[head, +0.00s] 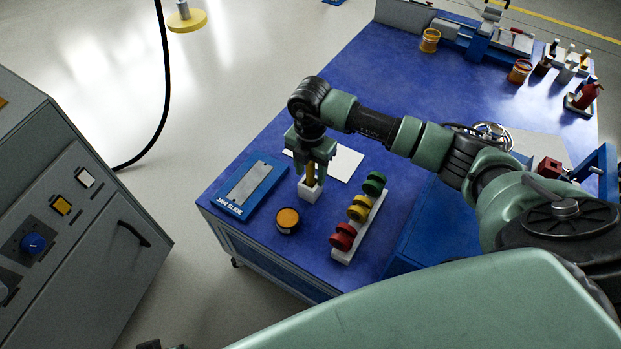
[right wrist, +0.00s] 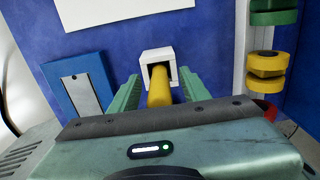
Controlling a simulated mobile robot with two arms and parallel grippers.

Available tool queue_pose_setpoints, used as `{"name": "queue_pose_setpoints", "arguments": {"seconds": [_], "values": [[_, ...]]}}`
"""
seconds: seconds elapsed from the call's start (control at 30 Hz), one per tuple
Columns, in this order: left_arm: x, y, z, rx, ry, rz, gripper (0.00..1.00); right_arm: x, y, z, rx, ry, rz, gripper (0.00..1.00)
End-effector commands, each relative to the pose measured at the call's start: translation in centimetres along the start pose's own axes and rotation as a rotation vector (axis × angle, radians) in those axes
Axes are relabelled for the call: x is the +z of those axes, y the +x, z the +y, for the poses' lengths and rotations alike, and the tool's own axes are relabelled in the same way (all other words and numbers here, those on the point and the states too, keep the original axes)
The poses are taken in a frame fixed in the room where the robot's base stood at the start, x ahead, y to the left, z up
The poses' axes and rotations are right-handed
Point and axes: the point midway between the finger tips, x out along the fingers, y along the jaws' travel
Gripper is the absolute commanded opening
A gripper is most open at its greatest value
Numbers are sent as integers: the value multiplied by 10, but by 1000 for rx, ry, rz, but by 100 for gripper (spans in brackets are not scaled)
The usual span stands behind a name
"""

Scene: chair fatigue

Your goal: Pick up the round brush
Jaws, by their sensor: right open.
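The round brush shows as a yellow handle (right wrist: 160,88) standing in a white square holder (right wrist: 158,57) on the blue table. In the head view the handle (head: 310,177) rises from the holder (head: 309,192); the brush's lower end is hidden inside it. My right gripper (head: 312,172) points down over the holder. In the right wrist view its two green fingers (right wrist: 160,84) are open, one on each side of the yellow handle, with gaps visible between.
A blue jaw slide tray (head: 247,187) lies left of the holder, and a white sheet (head: 338,162) behind it. An orange-topped round tin (head: 288,219) stands in front. A white rack (head: 366,224) with red, yellow and green spools stands to the right. A grey cabinet (head: 90,200) is at left.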

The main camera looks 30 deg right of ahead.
Motion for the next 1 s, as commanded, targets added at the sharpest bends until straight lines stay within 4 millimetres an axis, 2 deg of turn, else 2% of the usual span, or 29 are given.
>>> {"name": "queue_pose_setpoints", "arguments": {"seconds": [0.23, 0.27, 0.4, 0.43, 0.77, 0.93, 1.0], "values": [[0, -2, 0, 0, 0, 0, 36, 0, 2, 0, 1, 0, 0, 47], [0, -2, 0, 0, 0, 0, 36, 0, 2, 0, 1, 0, 0, 41], [0, -2, 0, 0, 0, 0, 36, 0, 2, 0, 1, 0, 0, 2], [0, -2, 0, 0, 0, 0, 36, 0, 2, 0, 1, 0, 0, 0], [0, -2, 0, -1, -1, 1, 36, 0, 0, 0, 2, 0, 0, 0], [0, -1, 0, 0, -1, 3, 36, 1, -12, 1, 4, -1, -1, 0], [2, 11, 1, 1, 2, -7, 36, 1, -22, 1, 5, -1, -1, 0]]}}
